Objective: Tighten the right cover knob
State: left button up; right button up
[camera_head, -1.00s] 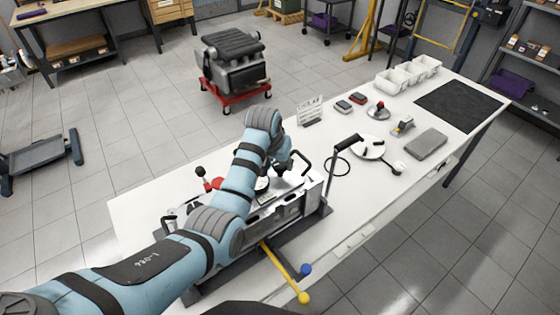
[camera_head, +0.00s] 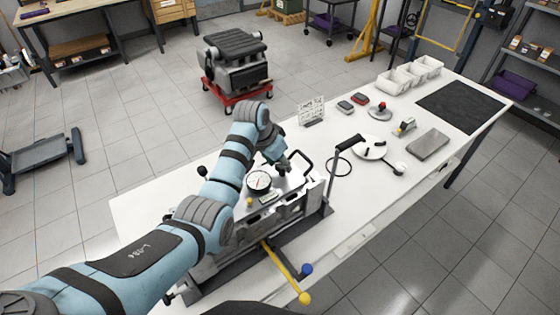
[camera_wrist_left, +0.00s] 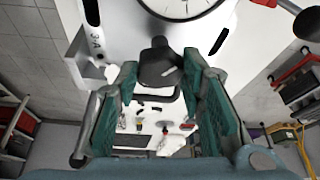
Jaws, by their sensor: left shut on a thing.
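The engine cover unit (camera_head: 285,205) sits on the white bench. A round dial gauge (camera_head: 259,181) is on its top; it also shows at the top of the left wrist view (camera_wrist_left: 182,6). My left gripper (camera_head: 284,163) points down over the right part of the cover, right of the gauge. In the left wrist view its green-padded fingers (camera_wrist_left: 163,78) are shut on the black right cover knob (camera_wrist_left: 160,62), which sits between them. The head view hides most of the knob behind the gripper. My right gripper is not in view.
A black-handled lever (camera_head: 345,143) and white disc (camera_head: 370,147) stand right of the cover. A yellow bar (camera_head: 285,272) juts over the bench's front edge. White bins (camera_head: 408,74), a dark mat (camera_head: 459,106) and a grey block (camera_head: 428,145) lie farther right.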

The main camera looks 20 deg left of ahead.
pick_arm(q)
jog(key=m, duration=0.2)
jog(key=shift+a+f+m+g+h, duration=0.1)
jog(key=shift+a+m+g+h, duration=0.05)
jog(key=shift+m+g+h, duration=0.25)
jog(key=shift+w+f+m+g+h+b, duration=0.1)
jog(key=shift+m+g+h+b, duration=0.2)
jog(key=shift+m+b, duration=0.5)
jog(key=m+g+b, duration=0.1)
jog(key=m+b, duration=0.3)
jog(key=b, duration=0.3)
jog(key=shift+w+a+f+h, duration=0.1)
jog(key=shift+f+h, duration=0.05)
jog(key=shift+h, duration=0.25)
jog(key=shift+r+m+g+b, duration=0.2)
jog(key=shift+m+g+b, duration=0.1)
jog(key=shift+m+b, duration=0.55)
jog(key=o, duration=1.1)
jog(key=shift+o, duration=0.2)
jog(key=shift+w+r, duration=0.1)
